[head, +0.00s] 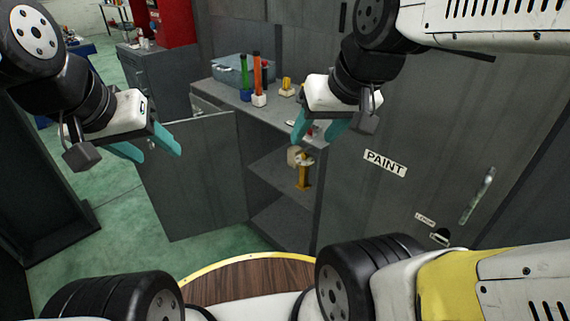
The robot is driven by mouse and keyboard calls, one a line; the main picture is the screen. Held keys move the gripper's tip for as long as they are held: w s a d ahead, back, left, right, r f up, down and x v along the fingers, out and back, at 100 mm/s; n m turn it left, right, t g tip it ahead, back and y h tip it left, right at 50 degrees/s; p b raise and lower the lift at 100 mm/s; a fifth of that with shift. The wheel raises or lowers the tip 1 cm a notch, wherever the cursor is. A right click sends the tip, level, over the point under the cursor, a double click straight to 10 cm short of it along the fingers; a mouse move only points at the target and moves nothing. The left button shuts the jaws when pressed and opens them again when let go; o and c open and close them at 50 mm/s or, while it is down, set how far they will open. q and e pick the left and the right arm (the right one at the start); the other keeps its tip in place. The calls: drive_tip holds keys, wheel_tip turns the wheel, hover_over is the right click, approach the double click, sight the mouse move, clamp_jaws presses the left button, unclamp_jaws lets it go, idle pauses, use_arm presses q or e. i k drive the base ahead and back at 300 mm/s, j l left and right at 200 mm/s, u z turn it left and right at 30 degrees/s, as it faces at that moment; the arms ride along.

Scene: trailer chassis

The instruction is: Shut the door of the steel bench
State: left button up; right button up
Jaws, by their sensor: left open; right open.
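The steel bench (216,97) is a grey cabinet with a worktop in the middle of the head view. Its door (195,175) stands wide open, swung out to the left, so the inside shelves (283,172) show. My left gripper (150,148) is open and empty, with teal fingers, and appears in front of the door's upper left part. I cannot tell whether it touches the door. My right gripper (318,128) is open, in front of the right end of the worktop. It hides part of the bench's upper right side.
A blue-grey toolbox (243,72), green and orange tubes (257,75) and a yellow item (286,87) stand on the worktop. A yellow object (303,172) is on a shelf. Green floor (110,215) is clear at left.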

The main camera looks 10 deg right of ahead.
sight(201, 190)
drive_tip(key=k+j+z, duration=0.3)
drive_tip(key=i+j+u, duration=0.1)
drive_tip(key=i+j, duration=0.4)
drive_tip(key=i+j+u, duration=0.15)
drive_tip(key=i+j, duration=0.3)
drive_tip(key=i, duration=0.2)
drive_tip(key=i+j+u, duration=0.1)
drive_tip(key=i+j, duration=0.3)
drive_tip(key=i, duration=0.2)
